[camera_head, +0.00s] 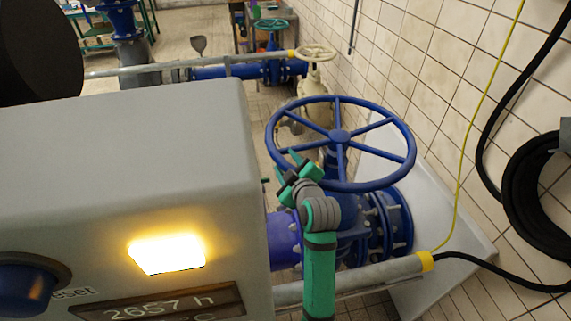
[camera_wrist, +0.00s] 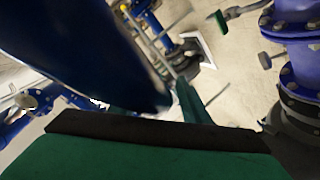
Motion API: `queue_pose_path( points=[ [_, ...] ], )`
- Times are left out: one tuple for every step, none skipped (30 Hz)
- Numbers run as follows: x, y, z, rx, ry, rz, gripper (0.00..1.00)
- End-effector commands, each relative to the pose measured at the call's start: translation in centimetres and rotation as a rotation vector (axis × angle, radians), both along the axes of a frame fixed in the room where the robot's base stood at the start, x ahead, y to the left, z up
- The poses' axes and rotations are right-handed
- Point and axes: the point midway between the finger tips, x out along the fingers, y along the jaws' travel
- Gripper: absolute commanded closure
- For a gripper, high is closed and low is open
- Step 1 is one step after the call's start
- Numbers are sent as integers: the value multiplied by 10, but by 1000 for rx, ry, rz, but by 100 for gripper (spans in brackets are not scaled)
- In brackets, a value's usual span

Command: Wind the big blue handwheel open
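The big blue handwheel (camera_head: 340,137) sits on top of a blue valve, right of centre in the head view, with several spokes running from its hub to its rim. My gripper (camera_head: 287,172), with green fingers, is at the near left part of the rim, just left of and below it. Its fingertips look spread apart with nothing seen between them. I cannot tell whether it touches the rim. In the wrist view a large, close blue surface (camera_wrist: 95,50), likely the wheel rim, fills the upper left, above a green finger with a black pad (camera_wrist: 160,135).
A grey cabinet (camera_head: 130,180) with a lit yellow lamp (camera_head: 166,254) stands close on the left. A tiled wall (camera_head: 440,70) with a black hose coil (camera_head: 535,185) is on the right. Blue pipework and a smaller cream handwheel (camera_head: 316,52) lie behind.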

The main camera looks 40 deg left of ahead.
Motion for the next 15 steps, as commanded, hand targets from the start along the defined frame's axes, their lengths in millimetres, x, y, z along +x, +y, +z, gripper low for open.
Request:
queue_pose_path(
  points=[
    [-1,3,-1,-1,1,1,58],
    [-1,2,-1,-1,2,2,58],
    [-1,1,-1,-1,1,1,58],
    [-1,0,0,-1,1,1,58],
    [-2,-2,0,0,1,0,58],
    [-2,-5,1,1,1,0,58],
    [-3,-7,2,1,0,-1,58],
    [-3,-9,3,1,0,-1,58],
    [-4,-11,3,0,0,-2,58],
    [-5,-12,4,0,0,-2,58],
    [-6,-14,4,0,0,-2,58],
    [-7,-16,5,0,1,-1,58],
    [-8,-17,6,1,1,0,58],
    [-9,-19,6,1,0,-1,58],
    [-10,-21,7,1,0,-1,58]
  ],
)
